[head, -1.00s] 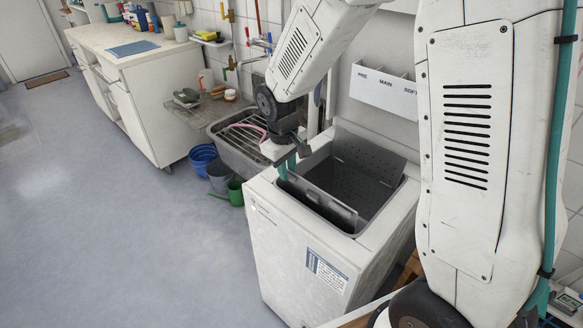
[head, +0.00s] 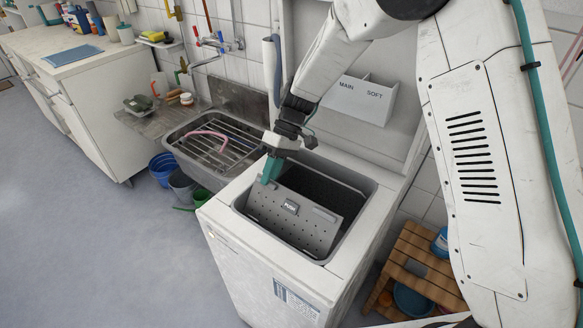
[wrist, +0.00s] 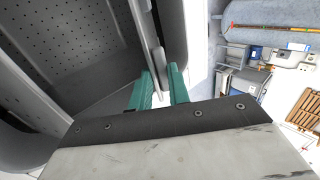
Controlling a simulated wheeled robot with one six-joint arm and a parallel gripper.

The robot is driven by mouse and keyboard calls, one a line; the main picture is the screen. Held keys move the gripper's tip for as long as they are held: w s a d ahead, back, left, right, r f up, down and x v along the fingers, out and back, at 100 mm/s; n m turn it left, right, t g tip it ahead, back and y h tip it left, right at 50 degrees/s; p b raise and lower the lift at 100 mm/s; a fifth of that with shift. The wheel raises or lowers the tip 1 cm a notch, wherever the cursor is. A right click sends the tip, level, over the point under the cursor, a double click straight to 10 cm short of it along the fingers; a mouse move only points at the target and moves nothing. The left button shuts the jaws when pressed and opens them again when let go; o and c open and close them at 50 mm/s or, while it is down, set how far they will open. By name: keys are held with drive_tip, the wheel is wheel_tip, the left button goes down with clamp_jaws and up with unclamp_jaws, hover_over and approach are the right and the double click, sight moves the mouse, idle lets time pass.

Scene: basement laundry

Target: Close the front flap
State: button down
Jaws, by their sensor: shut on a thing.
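The white top-loading washing machine (head: 245,262) stands open, with a dark grey drum opening in its top. Its front flap (head: 300,226), a grey perforated panel with a small latch at its upper edge, slopes over the front part of the opening. Behind it the drum interior (head: 322,187) is dark. My gripper (head: 271,170) has teal fingers and is shut on the flap's upper left edge. In the wrist view, my gripper (wrist: 159,90) has the flap's thin edge (wrist: 158,62) between its fingers. The rear flap is hard to make out in the head view.
A metal sink (head: 205,150) with a rack stands left of the washer. Several buckets (head: 182,184) sit on the floor below it. A dispenser box (head: 360,98) labelled MAIN and SOFT is behind. A wooden shelf (head: 412,255) is at right. The floor at left is clear.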

drive_tip(key=shift+w+d+f, duration=0.4)
drive_tip(key=shift+f, duration=0.15)
drive_tip(key=shift+w+d+f, duration=0.35)
drive_tip(key=shift+f, duration=0.15)
drive_tip(key=c, duration=1.4)
unclamp_jaws()
drive_tip(key=shift+c, duration=0.2)
drive_tip(key=shift+r, duration=0.1)
